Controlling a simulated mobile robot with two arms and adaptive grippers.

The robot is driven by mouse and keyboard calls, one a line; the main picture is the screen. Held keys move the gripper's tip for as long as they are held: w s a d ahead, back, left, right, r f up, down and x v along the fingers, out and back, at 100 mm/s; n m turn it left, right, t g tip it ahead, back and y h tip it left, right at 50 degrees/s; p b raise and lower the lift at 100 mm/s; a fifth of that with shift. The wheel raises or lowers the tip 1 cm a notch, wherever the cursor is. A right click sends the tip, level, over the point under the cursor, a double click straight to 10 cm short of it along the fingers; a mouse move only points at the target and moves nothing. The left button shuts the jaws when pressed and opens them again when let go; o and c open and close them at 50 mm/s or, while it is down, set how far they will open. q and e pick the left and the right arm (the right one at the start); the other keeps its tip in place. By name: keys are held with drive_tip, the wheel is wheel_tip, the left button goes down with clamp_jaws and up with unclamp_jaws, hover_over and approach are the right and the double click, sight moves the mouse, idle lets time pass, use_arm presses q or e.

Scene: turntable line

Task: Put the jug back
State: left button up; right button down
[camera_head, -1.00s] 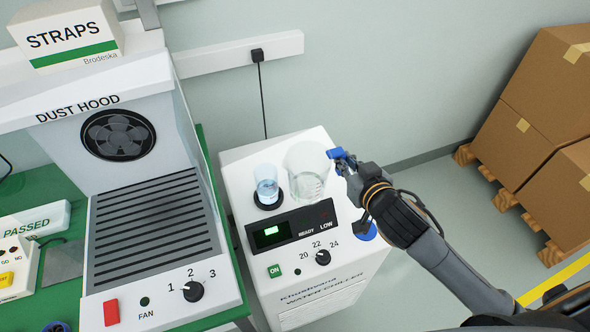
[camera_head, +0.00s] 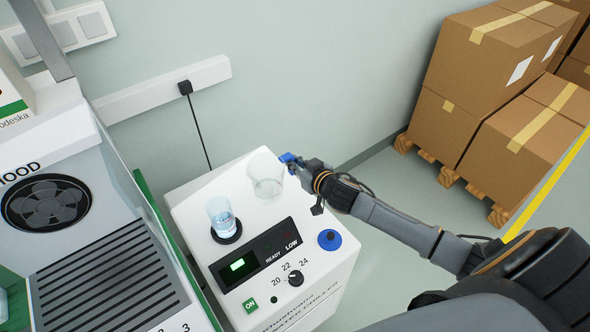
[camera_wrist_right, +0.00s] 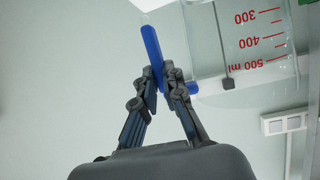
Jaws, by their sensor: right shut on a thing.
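The jug (camera_head: 266,177) is clear with a blue handle and red volume marks. In the head view it is over the back of the white water chiller's top (camera_head: 190,205); I cannot tell whether it touches. My right gripper (camera_head: 291,161) is on its right side, shut on the blue handle. In the right wrist view my right gripper (camera_wrist_right: 167,78) pinches the handle (camera_wrist_right: 152,48), with the jug's clear wall (camera_wrist_right: 235,40) to the right. My left gripper is not in view.
A glass with bluish liquid (camera_head: 221,216) stands on a dark round pad at the chiller's left. A blue disc (camera_head: 330,240) is at its right front. The dust hood (camera_head: 95,270) stands left; cartons (camera_head: 495,120) on pallets stand right.

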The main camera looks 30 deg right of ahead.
drive_tip(key=shift+w+d+f, duration=0.15)
drive_tip(key=shift+w+f, duration=0.05)
drive_tip(key=shift+f, duration=0.85)
drive_tip(key=shift+w+d+f, duration=0.15)
drive_tip(key=shift+w+f, duration=0.05)
drive_tip(key=shift+f, duration=0.85)
drive_tip(key=shift+f, duration=0.15)
drive_tip(key=c, duration=1.4)
unclamp_jaws()
drive_tip(key=shift+c, duration=0.2)
